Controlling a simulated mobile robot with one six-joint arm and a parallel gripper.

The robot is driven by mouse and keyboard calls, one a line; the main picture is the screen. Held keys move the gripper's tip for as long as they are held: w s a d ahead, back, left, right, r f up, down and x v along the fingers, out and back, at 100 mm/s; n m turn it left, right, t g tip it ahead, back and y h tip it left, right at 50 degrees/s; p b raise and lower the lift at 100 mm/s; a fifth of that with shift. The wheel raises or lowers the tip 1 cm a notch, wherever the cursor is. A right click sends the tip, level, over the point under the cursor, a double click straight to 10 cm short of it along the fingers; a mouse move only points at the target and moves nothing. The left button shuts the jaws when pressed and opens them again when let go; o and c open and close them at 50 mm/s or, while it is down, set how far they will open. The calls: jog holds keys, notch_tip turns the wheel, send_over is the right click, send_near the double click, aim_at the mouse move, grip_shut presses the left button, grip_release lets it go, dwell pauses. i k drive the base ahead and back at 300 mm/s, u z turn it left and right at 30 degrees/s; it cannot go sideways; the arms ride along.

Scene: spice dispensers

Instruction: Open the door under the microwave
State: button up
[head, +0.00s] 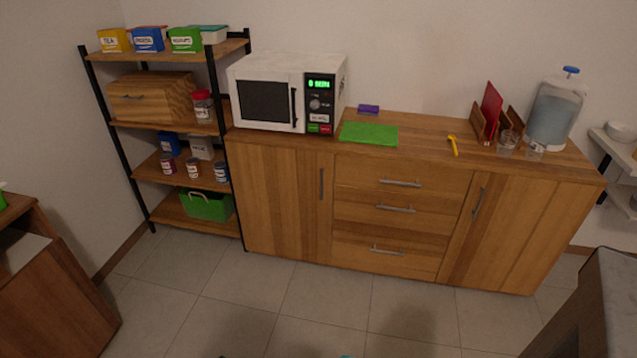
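The white microwave (288,92) stands on the left end of a wooden sideboard. Directly below it is the left cabinet door (280,200), a wooden panel that is closed. Its vertical grey handle (321,183) is near the door's right edge. My gripper is not in view, and nothing covers the door or its handle.
Three closed drawers (390,222) and a right door (505,235) adjoin the left door. A black-framed shelf (190,210) stands close at its left. The tiled floor (320,310) before the sideboard is clear. A grey-topped piece (600,300) fills the lower right corner.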

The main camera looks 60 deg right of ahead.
aim_at(284, 196)
jog(key=z, duration=0.1)
jog(key=i, duration=0.95)
jog(key=u, duration=0.05)
